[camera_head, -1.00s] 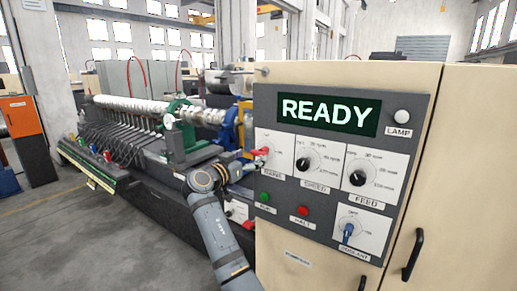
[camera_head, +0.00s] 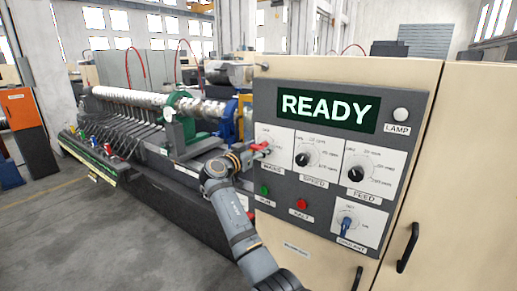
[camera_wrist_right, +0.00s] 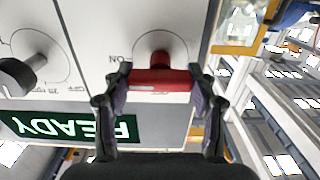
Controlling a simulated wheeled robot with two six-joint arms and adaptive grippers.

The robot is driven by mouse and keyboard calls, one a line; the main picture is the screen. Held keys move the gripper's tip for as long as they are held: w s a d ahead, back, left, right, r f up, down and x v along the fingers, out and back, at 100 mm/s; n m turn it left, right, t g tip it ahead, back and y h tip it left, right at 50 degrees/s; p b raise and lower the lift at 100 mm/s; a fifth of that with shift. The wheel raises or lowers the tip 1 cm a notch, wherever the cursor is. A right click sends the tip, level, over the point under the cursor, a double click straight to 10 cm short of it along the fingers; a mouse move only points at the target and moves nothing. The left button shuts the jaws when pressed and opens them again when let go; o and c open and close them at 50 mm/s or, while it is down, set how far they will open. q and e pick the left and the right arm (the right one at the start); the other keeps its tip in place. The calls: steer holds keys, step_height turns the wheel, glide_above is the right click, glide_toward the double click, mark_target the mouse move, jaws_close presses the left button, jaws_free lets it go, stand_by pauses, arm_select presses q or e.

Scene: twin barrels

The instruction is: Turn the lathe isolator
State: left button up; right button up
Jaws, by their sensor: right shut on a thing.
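The lathe isolator is a red handle (camera_head: 262,147) on a white plate at the upper left of the control panel (camera_head: 270,225). In the right wrist view the red handle (camera_wrist_right: 160,80) is a bar lying across the picture, with an "ON" mark beside its dial. My right gripper (camera_head: 252,155) is at the handle, its fingers small and partly hidden in the head view. In the wrist view the right gripper (camera_wrist_right: 160,90) has one finger at each end of the bar and is shut on it. My left gripper is not in view.
The panel's display (camera_head: 328,108) reads READY. Speed knob (camera_head: 305,158), feed knob (camera_head: 357,173), blue coolant switch (camera_head: 345,226), green button (camera_head: 265,190) and red button (camera_head: 302,204) are close by. The lathe (camera_head: 150,104) stretches away behind. Open floor lies at left.

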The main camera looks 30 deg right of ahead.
steer(key=shift+n, duration=0.3)
steer(key=shift+c, duration=0.2)
steer(key=n+b, duration=0.1)
steer(key=n, duration=0.1)
steer(key=shift+f+n+b, duration=0.15)
steer(key=shift+n+b, duration=0.15)
steer(key=shift+w+n, duration=0.1)
steer(key=shift+n, duration=0.9)
steer(key=n, duration=0.2)
steer(key=shift+n, duration=0.3)
steer(key=n+p, duration=0.1)
steer(key=n, duration=0.3)
steer(key=shift+a+n, duration=0.1)
steer(key=shift+n, duration=0.2)
steer(key=n+p, duration=0.2)
steer(key=n, duration=0.3)
steer(key=shift+w+n+p, duration=0.1)
steer(key=shift+n+p, duration=0.2)
steer(key=shift+p, duration=0.05)
steer(key=shift+f, duration=0.1)
steer(key=o, duration=1.2)
steer(key=shift+c, duration=0.2)
